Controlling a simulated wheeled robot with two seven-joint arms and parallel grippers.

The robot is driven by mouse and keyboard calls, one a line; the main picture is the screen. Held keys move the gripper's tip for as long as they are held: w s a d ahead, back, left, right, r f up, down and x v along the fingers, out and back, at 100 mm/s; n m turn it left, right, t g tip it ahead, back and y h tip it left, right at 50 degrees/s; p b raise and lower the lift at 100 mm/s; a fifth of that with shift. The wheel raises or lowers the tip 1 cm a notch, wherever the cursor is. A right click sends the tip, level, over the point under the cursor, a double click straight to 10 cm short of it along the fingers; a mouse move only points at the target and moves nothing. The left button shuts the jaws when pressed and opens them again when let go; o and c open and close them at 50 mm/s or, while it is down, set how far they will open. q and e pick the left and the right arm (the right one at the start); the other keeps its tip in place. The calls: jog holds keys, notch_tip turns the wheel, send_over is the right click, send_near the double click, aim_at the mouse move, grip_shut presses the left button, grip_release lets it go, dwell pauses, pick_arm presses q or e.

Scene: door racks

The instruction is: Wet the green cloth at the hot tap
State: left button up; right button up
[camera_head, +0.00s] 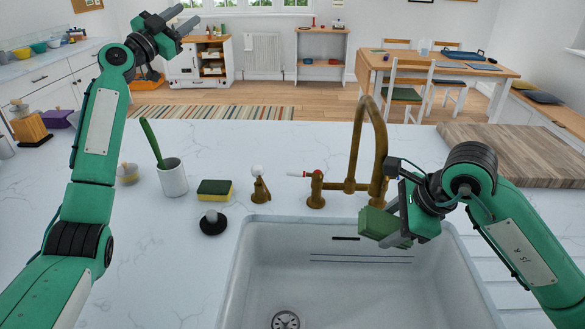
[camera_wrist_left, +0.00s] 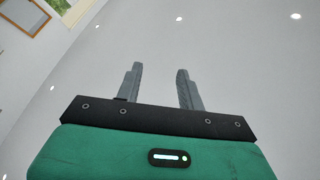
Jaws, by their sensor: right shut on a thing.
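My right gripper (camera_head: 398,212) is shut on the green cloth (camera_head: 380,226), a folded block held over the back right of the white sink (camera_head: 262,262). The brass tap (camera_head: 356,140) arches up behind the sink, and its spout comes down just beside the right gripper and cloth. No water shows. A tap handle (camera_head: 316,188) with a red-marked white lever stands left of the spout. Any handle on the right side is largely hidden by my right gripper. My left gripper (camera_head: 181,22) is raised high at the upper left, open and empty. Its parted fingers show in the left wrist view (camera_wrist_left: 159,85).
Left of the sink are a yellow-green sponge (camera_head: 214,190), a black-based stopper (camera_head: 212,222), a white cup with a green-handled brush (camera_head: 172,178) and a small brass dispenser (camera_head: 260,188). A wooden board (camera_head: 515,150) lies at the right. The counter behind the sponge is clear.

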pick_arm(q)
jog(key=s+d+r+m+g+h, duration=0.1)
jog(key=s+d+m+g+h, duration=0.2)
jog(key=d, duration=0.9)
jog(key=s+d+r+m+g+h, duration=0.1)
jog(key=s+d+r+m+g, duration=0.15)
jog(key=d+m+g, duration=0.65)
jog(key=s+d+r+m+g+h, duration=0.1)
jog(key=s+d+h, duration=0.25)
jog(key=d, duration=1.05)
jog(key=n+g+y, duration=0.4)
jog(key=n+y, duration=0.3)
jog(key=y, duration=0.8)
send_near(294, 171)
jog(key=shift+h, duration=0.25)
jog(key=x, duration=0.8)
jog(key=shift+f, duration=0.45)
